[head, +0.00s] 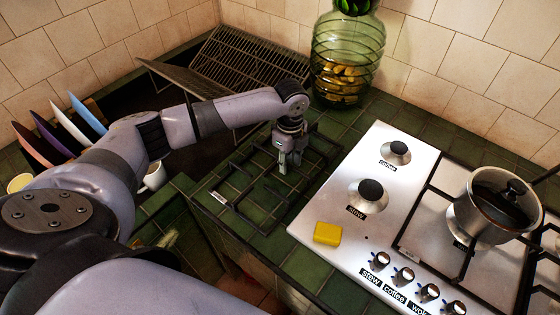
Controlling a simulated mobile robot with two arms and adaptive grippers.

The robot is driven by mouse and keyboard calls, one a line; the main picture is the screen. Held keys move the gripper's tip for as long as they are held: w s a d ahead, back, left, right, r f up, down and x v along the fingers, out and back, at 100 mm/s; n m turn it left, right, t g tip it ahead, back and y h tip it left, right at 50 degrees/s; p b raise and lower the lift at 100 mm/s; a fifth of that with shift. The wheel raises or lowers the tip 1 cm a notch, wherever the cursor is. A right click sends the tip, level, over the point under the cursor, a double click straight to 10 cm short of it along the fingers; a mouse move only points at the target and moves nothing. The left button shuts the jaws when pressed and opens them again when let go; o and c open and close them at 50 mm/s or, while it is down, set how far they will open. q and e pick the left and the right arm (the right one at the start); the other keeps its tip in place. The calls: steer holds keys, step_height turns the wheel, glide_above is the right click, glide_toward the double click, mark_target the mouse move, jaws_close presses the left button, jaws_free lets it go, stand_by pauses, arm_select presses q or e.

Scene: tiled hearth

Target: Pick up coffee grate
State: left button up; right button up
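A dark metal grate (236,211) lies flat on the green tiled counter, left of the stove. It has a small white label at its left end, too small to read. My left gripper (289,168) points down over the middle of this grate. Its fingers look close together, and I cannot tell whether they are parted or touch a bar. The stove's coffee burner (397,153) has its label beside it and is bare. The stew burner (369,196) is also bare. My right gripper is not in view.
A yellow sponge (327,233) lies on the front left of the stove (350,255). A lidded pot (492,207) stands on the right. A green glass jar (345,60), a drying rack (250,68), plates (72,125) and a white mug (154,177) are around my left arm.

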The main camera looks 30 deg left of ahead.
arm_select(q)
steer(key=shift+f, duration=0.9)
jaws_close()
steer(key=shift+w+a+r, duration=0.1)
